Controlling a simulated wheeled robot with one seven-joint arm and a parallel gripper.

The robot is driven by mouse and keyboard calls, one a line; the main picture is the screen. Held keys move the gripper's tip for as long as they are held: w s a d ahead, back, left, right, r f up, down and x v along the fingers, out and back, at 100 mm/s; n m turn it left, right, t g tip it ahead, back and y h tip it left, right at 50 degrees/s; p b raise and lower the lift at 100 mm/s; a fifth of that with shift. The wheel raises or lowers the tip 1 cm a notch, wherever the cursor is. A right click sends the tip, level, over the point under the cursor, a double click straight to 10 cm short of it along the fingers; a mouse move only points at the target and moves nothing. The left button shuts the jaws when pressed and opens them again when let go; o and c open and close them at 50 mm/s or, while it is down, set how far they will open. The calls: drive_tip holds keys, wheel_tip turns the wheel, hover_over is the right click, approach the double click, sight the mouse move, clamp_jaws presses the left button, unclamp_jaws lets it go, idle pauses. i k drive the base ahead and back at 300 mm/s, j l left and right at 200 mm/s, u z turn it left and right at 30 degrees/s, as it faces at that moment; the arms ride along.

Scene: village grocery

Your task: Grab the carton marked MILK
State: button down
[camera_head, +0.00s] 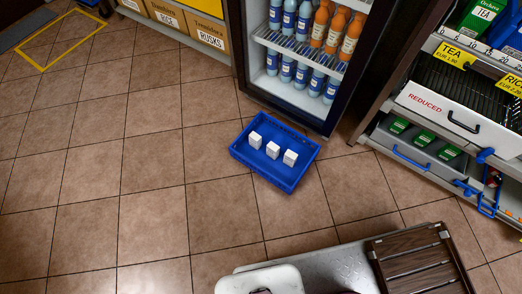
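Three small white box-shaped items stand in a row in a blue crate (243,157) on the floor: a left one (255,140), a middle one (272,150) and a right one (290,158). They are small in the picture, and I cannot read MILK on any of them. No carton with a readable MILK mark shows elsewhere. My gripper is not recognisable in this view; a white rounded part at the bottom edge looks like part of my own body.
An open-fronted fridge with blue-labelled and orange bottles (320,24) stands behind the crate. Right is a shelf unit with a white REDUCED drawer (435,103). A metal surface with a dark slatted wooden piece (410,264) is at the bottom right.

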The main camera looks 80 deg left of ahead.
sight(272, 149)
drive_tip(key=k+u, duration=0.15)
drive_tip(key=u, duration=0.25)
drive_tip(key=k+j+u, duration=0.1)
drive_tip(key=u, duration=0.3)
drive_tip(key=k+j+u, duration=0.15)
drive_tip(key=u, duration=0.25)
drive_tip(key=j+u, duration=0.15)
drive_tip(key=u, duration=0.25)
drive_tip(key=k+j+u, duration=0.1)
drive_tip(key=j, duration=0.25)
drive_tip(key=k+j, duration=0.2)
drive_tip(key=j, duration=0.15)
drive_tip(key=k+j+u, duration=0.15)
drive_tip(key=j, duration=0.25)
drive_tip(key=k+j, duration=0.1)
drive_tip(key=j, duration=0.25)
drive_tip(key=k+j+u, duration=0.15)
drive_tip(key=j, duration=0.25)
drive_tip(key=i+l, duration=0.05)
